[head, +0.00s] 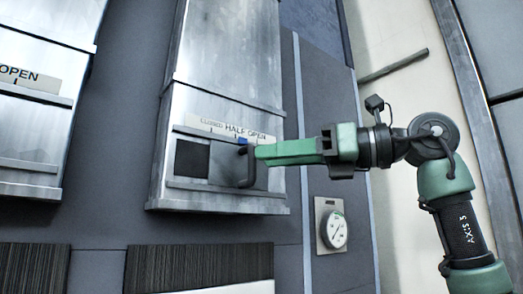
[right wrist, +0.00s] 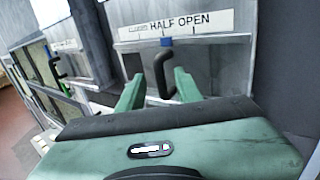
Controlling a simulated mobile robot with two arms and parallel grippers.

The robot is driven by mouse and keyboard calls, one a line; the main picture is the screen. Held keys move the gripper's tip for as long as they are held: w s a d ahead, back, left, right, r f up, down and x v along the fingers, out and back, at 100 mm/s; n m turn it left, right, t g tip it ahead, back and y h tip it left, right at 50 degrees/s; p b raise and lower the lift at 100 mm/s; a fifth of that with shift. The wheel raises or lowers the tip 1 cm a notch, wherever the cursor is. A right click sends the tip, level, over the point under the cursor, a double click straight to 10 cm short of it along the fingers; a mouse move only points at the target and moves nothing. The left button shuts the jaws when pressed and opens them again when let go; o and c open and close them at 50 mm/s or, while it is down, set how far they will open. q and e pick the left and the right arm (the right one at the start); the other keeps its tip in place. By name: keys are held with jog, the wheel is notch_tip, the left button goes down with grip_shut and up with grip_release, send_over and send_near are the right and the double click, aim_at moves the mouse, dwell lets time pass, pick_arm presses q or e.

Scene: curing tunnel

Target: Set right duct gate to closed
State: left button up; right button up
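The right duct gate (head: 222,166) is a grey sliding plate in a metal duct, with a dark square opening (head: 192,158) to its left. Its black bar handle (head: 247,167) also shows in the right wrist view (right wrist: 160,70). A blue marker (head: 242,140) sits below the HALF OPEN words on the label strip (head: 228,129); CLOSED is at the strip's left. My right gripper (head: 257,154) is at the handle. In the right wrist view its green fingers (right wrist: 158,91) are apart, one on each side of the handle; contact cannot be told. My left gripper is out of view.
Another duct (head: 40,110) with an OPEN label stands at the left. A round gauge (head: 334,229) is on the wall below my right arm. Dark ribbed panels (head: 198,266) lie below the ducts. A grey bar (head: 394,65) is on the pale wall.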

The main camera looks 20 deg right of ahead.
jog(key=x, duration=0.3)
jog(key=shift+s+d, duration=0.1)
grip_shut()
dwell(1.4)
